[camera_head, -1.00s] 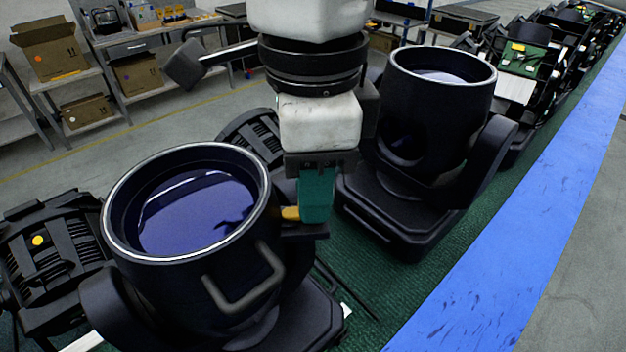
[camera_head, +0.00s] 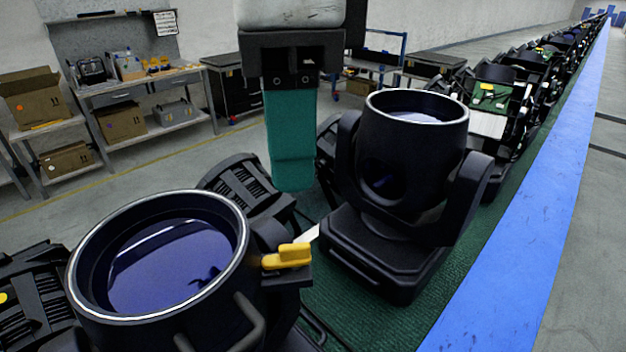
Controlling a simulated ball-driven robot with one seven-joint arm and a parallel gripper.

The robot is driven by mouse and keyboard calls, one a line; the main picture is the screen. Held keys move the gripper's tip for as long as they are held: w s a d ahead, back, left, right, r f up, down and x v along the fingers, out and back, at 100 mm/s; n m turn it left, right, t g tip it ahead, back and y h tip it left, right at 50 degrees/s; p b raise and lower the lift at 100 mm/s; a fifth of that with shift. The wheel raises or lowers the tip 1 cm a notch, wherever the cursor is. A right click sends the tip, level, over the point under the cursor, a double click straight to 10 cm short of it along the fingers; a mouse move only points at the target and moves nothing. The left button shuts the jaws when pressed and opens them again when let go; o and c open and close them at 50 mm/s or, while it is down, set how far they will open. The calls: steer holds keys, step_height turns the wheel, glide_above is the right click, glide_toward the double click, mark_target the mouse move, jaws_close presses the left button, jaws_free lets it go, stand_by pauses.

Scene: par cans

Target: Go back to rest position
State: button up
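My gripper (camera_head: 291,180) hangs in the upper middle of the head view, its teal finger pointing down. The fingers overlap from this side, so the gap between them is hidden. It is clear of the near par can (camera_head: 165,255), a black can with a pale rim and dark blue lens at the lower left. A yellow latch (camera_head: 288,257) sticks out on the can's right side, below and apart from my gripper. A second par can (camera_head: 410,150) stands upright in its yoke to the right of my gripper.
More black fixtures (camera_head: 500,110) line the green mat (camera_head: 345,310) into the distance. A blue strip (camera_head: 520,230) runs along its right side, with bare floor beyond. A workbench (camera_head: 150,85) with tools and cardboard boxes (camera_head: 45,98) stand at the back left.

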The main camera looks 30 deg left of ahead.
steer(key=shift+r, duration=0.7)
